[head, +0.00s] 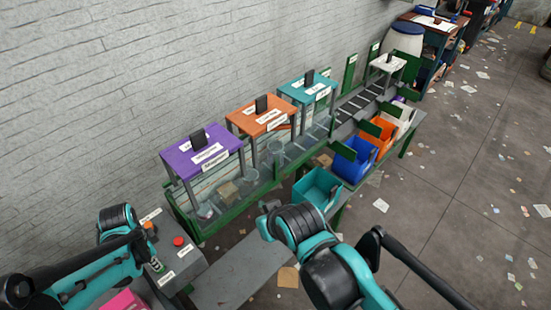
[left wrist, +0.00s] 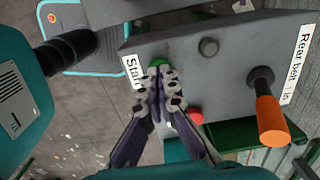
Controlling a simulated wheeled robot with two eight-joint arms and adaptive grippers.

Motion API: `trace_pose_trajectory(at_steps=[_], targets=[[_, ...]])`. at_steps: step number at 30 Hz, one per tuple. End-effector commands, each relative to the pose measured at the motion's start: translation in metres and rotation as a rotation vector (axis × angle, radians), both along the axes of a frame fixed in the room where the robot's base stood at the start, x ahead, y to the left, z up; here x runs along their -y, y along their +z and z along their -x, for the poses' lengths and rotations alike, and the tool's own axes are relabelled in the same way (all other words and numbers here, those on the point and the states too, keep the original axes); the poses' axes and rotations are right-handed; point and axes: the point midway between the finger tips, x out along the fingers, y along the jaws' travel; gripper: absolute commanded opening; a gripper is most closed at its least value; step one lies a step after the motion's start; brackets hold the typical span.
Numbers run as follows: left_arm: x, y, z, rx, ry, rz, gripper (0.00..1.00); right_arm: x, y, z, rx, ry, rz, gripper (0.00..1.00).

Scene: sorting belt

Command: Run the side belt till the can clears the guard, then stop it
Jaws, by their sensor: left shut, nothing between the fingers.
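The grey control box (head: 185,268) stands at the near end of the belt frame. My left gripper (head: 156,265) is over it; in the left wrist view the gripper (left wrist: 159,76) is shut and empty, its tips at the green button (left wrist: 155,64) beside the "Start" label (left wrist: 132,73). Whether they touch or press it I cannot tell. A red button (head: 179,241) and an orange-handled lever (left wrist: 270,121) labelled "Rear belt" are also on the box. I cannot pick out the can or tell which part is its guard. My right gripper does not show.
Purple (head: 203,150), orange (head: 262,116) and teal (head: 307,86) covers stand over the belt line along the wall. Teal (head: 318,187), blue (head: 353,165) and orange (head: 376,138) bins sit beside it. Open floor with scattered litter is at right.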

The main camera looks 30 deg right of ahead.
Motion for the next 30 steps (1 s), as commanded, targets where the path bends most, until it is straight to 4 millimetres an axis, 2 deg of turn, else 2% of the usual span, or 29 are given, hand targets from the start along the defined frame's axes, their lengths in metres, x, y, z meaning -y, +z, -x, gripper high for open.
trace_pose_trajectory(at_steps=[3, 8, 18, 26, 30], targets=[[0.000, -0.007, 0.000, 0.000, 0.000, 0.000, 0.00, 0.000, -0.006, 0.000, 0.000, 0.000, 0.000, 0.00], [0.000, -0.003, 0.000, 0.000, 0.000, 0.000, 0.00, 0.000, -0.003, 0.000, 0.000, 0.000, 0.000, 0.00], [0.000, 0.027, 0.000, 0.000, 0.000, 0.000, 0.00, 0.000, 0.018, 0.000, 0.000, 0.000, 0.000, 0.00], [0.000, 0.026, 0.000, 0.000, 0.000, 0.000, 0.00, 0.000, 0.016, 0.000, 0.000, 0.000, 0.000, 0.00], [0.009, 0.025, -0.007, 0.000, -0.003, 0.000, 0.00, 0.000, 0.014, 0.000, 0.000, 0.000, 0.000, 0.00]])
